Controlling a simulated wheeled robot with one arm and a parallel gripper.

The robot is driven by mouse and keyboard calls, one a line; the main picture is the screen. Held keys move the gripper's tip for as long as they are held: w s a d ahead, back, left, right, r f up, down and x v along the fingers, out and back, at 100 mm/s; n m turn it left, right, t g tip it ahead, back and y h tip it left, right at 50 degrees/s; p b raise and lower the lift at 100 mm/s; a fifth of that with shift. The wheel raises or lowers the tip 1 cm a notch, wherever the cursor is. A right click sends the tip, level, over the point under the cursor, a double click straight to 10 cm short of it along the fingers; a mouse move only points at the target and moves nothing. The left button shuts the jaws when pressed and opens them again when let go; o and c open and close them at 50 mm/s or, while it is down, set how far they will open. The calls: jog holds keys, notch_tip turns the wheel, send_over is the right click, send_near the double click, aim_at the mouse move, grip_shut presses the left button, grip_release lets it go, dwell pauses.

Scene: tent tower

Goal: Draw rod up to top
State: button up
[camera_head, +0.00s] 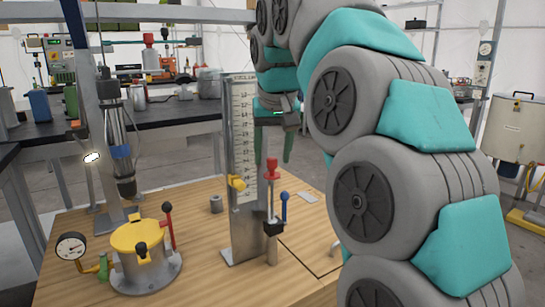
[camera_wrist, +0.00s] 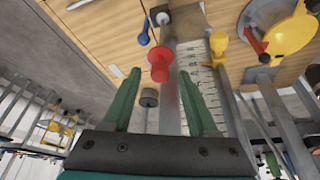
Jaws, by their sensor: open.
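The rod (camera_head: 271,195) has a red flanged knob (camera_head: 271,168) on top and stands upright from a black clamp block (camera_head: 273,228) in front of a tall numbered scale (camera_head: 244,140). A yellow pointer (camera_head: 236,184) sits low on the scale. My gripper (camera_head: 276,150) is above and close to the knob, pointing down. In the wrist view my gripper (camera_wrist: 158,75) has its two green fingers spread, with the red knob (camera_wrist: 158,64) showing between and just beyond the tips. Nothing is held. Whether a finger touches the knob cannot be told.
A blue-knobbed lever (camera_head: 284,205) stands right beside the clamp.

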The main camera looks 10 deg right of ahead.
jog(key=shift+w+f, duration=0.15)
jog(key=shift+f, duration=0.3)
grip_shut()
dwell(1.1)
